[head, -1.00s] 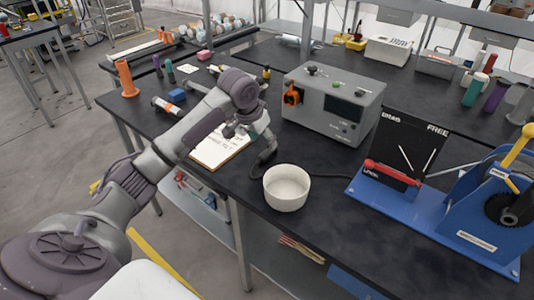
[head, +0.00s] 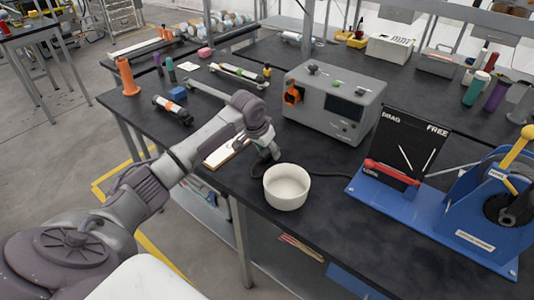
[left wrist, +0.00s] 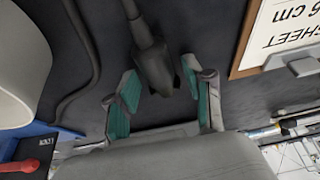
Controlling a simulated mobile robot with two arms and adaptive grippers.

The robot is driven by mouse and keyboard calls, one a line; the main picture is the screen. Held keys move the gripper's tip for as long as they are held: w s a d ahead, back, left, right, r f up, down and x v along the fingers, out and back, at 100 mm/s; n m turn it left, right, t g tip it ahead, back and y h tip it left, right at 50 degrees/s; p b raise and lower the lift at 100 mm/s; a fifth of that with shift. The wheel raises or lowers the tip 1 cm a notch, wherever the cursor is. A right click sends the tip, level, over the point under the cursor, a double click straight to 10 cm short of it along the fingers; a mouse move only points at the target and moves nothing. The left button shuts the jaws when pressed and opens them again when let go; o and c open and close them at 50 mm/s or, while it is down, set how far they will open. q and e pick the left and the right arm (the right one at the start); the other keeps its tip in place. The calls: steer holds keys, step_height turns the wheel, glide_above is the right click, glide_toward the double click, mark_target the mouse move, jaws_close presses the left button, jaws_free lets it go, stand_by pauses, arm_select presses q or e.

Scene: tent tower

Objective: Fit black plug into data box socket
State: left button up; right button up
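The black plug (left wrist: 155,72) lies on the dark bench top in the left wrist view, with its cable (left wrist: 136,20) leading away at the top. My left gripper (left wrist: 160,82) is open, its teal-padded fingers on either side of the plug's near end. I cannot tell whether they touch it. In the head view my left gripper (head: 268,148) is low over the bench beside the white bowl, mostly hiding the plug. The grey data box (head: 333,103) stands behind, with an orange-ringed fitting (head: 292,94) on its front left. My right gripper is not in view.
The white bowl (head: 286,187) is close to my gripper's right in the head view. A clipboard (head: 225,151) lies left, partly under my arm. A blue-based drag rig (head: 430,215) fills the right. Open bench lies between box and bowl.

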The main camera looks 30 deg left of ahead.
arm_select(q)
jaws_close()
steer(key=shift+r, duration=0.1)
